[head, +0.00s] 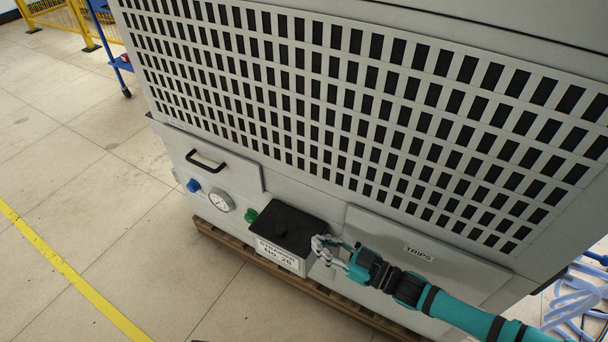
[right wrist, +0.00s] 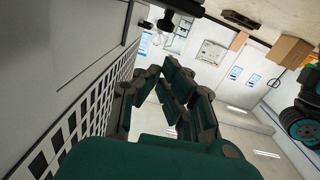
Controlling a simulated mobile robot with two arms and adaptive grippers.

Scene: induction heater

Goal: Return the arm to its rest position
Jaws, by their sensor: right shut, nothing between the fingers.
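My right arm (head: 440,303), teal and black, comes in from the lower right in the head view. Its gripper (head: 322,250) is shut and empty. It is at the right edge of the black-lidded box labelled "STRAINER" (head: 277,255), low on the heater's front. I cannot tell whether it touches the box. In the right wrist view the gripper's dark green fingers (right wrist: 172,97) are drawn together with nothing between them. The large grey heater cabinet (head: 350,215) has a slotted grille. My left gripper is out of view.
A panel marked "TRIPS" (head: 425,255) lies behind my right arm. A gauge (head: 221,200), a blue knob (head: 193,186), a green knob (head: 251,215) and a black handle (head: 205,162) sit left of the box. Pale blue hoses (head: 572,305) lie at lower right.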

